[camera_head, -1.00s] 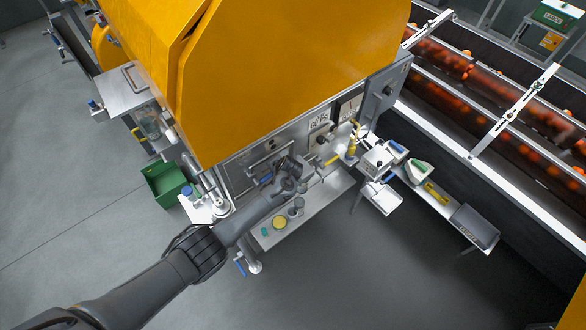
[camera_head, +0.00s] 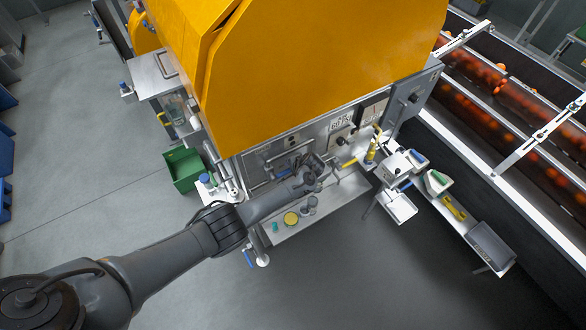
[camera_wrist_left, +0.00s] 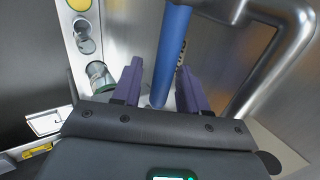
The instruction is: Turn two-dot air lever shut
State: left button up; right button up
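A blue lever handle (camera_wrist_left: 172,50) runs down the left wrist view, with its lower end between the two purple fingers of my left gripper (camera_wrist_left: 158,92). The fingers are apart, with a gap to the handle on the left side; contact on the right side is unclear. Small dark marks show beside the handle, but I cannot make out two dots. In the head view my left gripper (camera_head: 318,168) is at the front panel (camera_head: 290,143) of the orange machine, and the arm hides much of the lever area. My right gripper is not in view.
A thick metal bar handle (camera_wrist_left: 285,55) stands close right of the lever. A shelf (camera_head: 335,207) with small jars lies below the panel. A green bin (camera_head: 183,170) stands left, and a side bench (camera_head: 465,225) with trays stands right. The floor in front is clear.

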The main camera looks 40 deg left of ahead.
pick_arm(q)
jog(key=shift+r, duration=0.1)
jog(key=shift+d+r+p, duration=0.25)
jog(key=shift+r+p, duration=0.05)
jog(key=shift+r, duration=0.1)
jog(key=p+v, duration=0.2)
jog(key=v, duration=0.7)
jog(key=shift+d+r, duration=0.2)
jog(key=shift+r, duration=0.15)
jog(key=shift+s, duration=0.15)
